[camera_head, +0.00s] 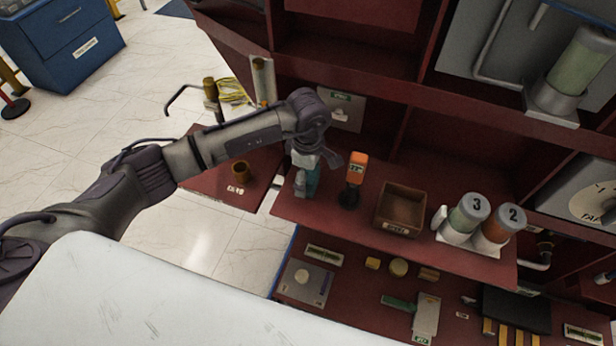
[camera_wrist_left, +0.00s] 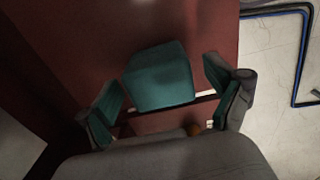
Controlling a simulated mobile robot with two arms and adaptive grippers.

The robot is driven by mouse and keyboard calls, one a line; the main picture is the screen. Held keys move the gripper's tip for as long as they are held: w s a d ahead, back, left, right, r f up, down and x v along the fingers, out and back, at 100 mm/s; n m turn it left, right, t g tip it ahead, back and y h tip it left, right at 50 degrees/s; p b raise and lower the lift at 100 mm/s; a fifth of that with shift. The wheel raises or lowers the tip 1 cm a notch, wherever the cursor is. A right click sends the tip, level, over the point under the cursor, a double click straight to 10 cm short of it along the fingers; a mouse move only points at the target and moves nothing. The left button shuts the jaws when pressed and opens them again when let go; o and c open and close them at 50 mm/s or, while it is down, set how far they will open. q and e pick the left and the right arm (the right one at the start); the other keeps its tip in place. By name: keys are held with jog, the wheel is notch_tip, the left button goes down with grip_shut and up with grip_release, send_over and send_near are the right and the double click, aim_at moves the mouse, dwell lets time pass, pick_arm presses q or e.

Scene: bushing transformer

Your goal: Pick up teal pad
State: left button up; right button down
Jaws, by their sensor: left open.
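The teal pad (camera_wrist_left: 160,78) is a block with rounded corners on the dark red shelf. In the left wrist view it lies between and just beyond the two fingertips of my left gripper (camera_wrist_left: 168,98), with a gap on each side. In the head view the teal pad (camera_head: 314,180) shows only partly, behind my left gripper (camera_head: 302,188), which points down over the shelf's left end. The gripper is open and holds nothing. My right gripper is in neither view.
On the shelf to the right stand an orange-topped bottle (camera_head: 356,175), an open brown box (camera_head: 402,207) and numbered canisters (camera_head: 469,212). A small brown cup (camera_head: 240,171) is on the left panel. A lower shelf (camera_head: 345,290) holds several small parts.

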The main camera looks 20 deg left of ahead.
pick_arm(q)
notch_tip(320, 180, down, 2)
jog(key=c, duration=1.2)
notch_tip(320, 180, up, 10)
jog(key=shift+r+b, duration=0.1)
jog(key=shift+b, duration=0.55)
jog(key=shift+c, duration=0.2)
